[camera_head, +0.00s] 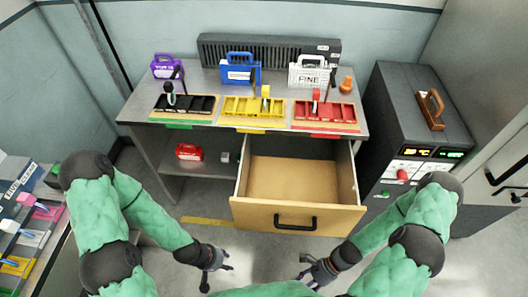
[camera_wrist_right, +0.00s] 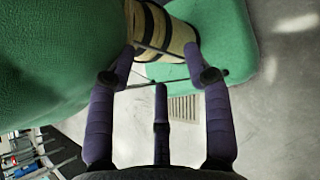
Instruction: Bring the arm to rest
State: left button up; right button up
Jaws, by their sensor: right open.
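My two green arms hang low at the front of the head view. My left gripper (camera_head: 216,268) is below and left of the open drawer, over the floor. Its fingers are small in view and I see nothing between them. My right gripper (camera_head: 308,272) is below the drawer front, also over the floor. In the right wrist view my right gripper (camera_wrist_right: 160,85) has its purple-grey fingers spread and empty, with green parts of my own body close behind and beside them.
An open, empty wooden drawer (camera_head: 292,180) juts from the grey workbench (camera_head: 160,138). Black, yellow and red trays (camera_head: 325,112) stand on top. A dark cabinet (camera_head: 400,110) stands right; a cluttered table (camera_head: 30,225) is at left. Grey floor lies around the grippers.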

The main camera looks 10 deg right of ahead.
jog(key=w+a+r+n+t+h, duration=0.2)
jog(key=w+a+n, duration=0.1)
jog(key=w+n, duration=0.3)
jog(key=w+a+r+n+t+h, duration=0.2)
jog(key=w+n, duration=0.4)
jog(key=n, duration=0.3)
jog(key=shift+a+h, duration=0.7)
jog(key=shift+a, duration=0.2)
